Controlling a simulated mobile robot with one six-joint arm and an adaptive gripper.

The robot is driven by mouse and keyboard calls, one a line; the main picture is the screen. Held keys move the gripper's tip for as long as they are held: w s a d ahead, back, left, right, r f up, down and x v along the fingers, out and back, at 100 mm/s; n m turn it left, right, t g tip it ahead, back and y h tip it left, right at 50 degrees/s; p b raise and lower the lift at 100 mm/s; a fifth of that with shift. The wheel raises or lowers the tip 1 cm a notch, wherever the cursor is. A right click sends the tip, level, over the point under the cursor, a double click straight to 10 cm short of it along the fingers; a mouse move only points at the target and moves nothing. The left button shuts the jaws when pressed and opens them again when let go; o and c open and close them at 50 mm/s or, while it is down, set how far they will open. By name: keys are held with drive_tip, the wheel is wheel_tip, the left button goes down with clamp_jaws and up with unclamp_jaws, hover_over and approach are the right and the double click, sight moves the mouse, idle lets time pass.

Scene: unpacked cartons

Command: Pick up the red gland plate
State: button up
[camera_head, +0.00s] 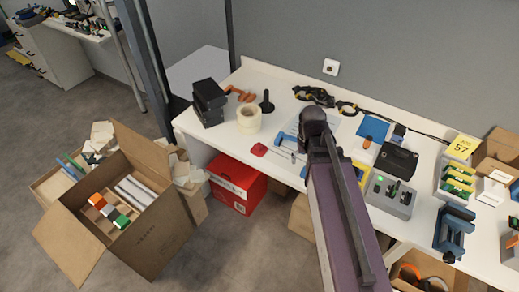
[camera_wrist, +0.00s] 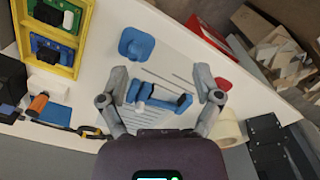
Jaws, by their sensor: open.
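The red gland plate (camera_head: 259,149) lies flat on the white table near its front edge, in the head view. In the wrist view the red plate (camera_wrist: 224,84) shows beside the right fingertip, partly hidden by that finger. My gripper (camera_wrist: 163,86) is open, with its fingers spread wide above the table. Between the fingers, farther down, a blue tool (camera_wrist: 170,104) lies on the table. The plate is outside the gap between the fingers. In the head view my arm hides the fingertips.
Left of the plate stand a tape roll (camera_head: 248,119) and black boxes (camera_head: 209,101). A grey control box (camera_head: 390,194) and a yellow-framed tray (camera_wrist: 55,40) stand on the table. A red carton (camera_head: 236,184) and an open carton (camera_head: 160,235) are on the floor.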

drive_tip(key=w+a+n, duration=0.1)
drive_tip(key=w+a, duration=0.5)
drive_tip(key=w, duration=0.4)
drive_tip(key=n, duration=0.2)
hover_over(259, 144)
drive_tip(key=shift+s+r, duration=0.15)
drive_tip(key=shift+r, duration=0.15)
drive_tip(key=shift+f, duration=0.1)
wheel_tip(259, 144, down, 8)
drive_tip(key=b, duration=0.8)
drive_tip(key=shift+f, duration=0.25)
drive_tip(key=shift+w+f+b, duration=0.2)
drive_tip(key=shift+f+b, duration=2.4)
drive_tip(key=shift+b, duration=0.05)
